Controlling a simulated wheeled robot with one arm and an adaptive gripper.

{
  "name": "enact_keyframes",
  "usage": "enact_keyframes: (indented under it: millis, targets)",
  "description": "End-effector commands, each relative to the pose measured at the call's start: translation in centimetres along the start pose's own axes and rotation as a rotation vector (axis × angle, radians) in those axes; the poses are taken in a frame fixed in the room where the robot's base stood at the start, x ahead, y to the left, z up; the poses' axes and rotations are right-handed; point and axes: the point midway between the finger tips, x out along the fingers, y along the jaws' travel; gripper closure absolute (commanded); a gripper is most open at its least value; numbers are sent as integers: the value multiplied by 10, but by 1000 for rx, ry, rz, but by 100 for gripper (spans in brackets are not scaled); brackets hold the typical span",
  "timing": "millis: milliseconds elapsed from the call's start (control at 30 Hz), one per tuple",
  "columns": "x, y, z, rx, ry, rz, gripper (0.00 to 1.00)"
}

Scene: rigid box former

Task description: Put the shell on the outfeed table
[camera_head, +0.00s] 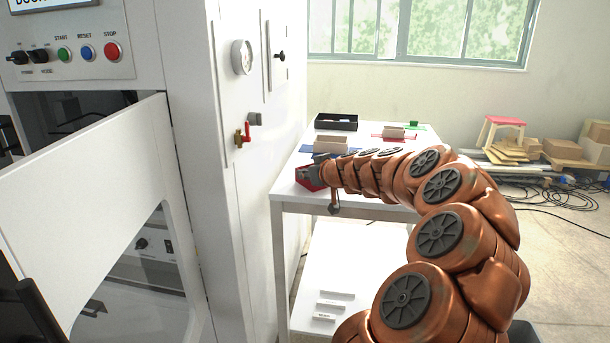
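The white table (350,207), which I take for the outfeed table, stands right of the white machine. My arm reaches over it from the lower right. My gripper (317,170) is at the table's near left part, small and partly hidden by my wrist. A dark red object (309,180) is right at the gripper; I cannot tell whether it is held or only touched. A beige box (331,142) sits behind the wrist on a blue patch. Another beige box (394,132) sits on a red-outlined patch. I cannot tell which of these is the shell.
A black open tray (336,122) stands at the table's back left, and a small green block (414,125) at the back right. The machine (225,150) with its red-handled valve (243,134) borders the table's left. Wood, cartons and cables lie on the floor at right.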

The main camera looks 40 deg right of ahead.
Motion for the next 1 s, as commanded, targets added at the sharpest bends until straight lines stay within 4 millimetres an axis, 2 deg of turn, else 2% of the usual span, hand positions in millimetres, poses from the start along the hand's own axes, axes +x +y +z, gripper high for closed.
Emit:
enact_keyframes:
  millis: [33, 300, 333, 733, 867, 1000]
  targets:
    - [1, 0, 2, 0, 0, 0, 100]
    - [0, 0, 1, 0, 0, 0, 70]
    - [0, 0, 1, 0, 0, 0, 69]
    - [-1, 0, -3, 1, 0, 0, 69]
    - [-16, 1, -1, 1, 1, 2, 69]
    - [-39, 2, -2, 0, 3, 5, 69]
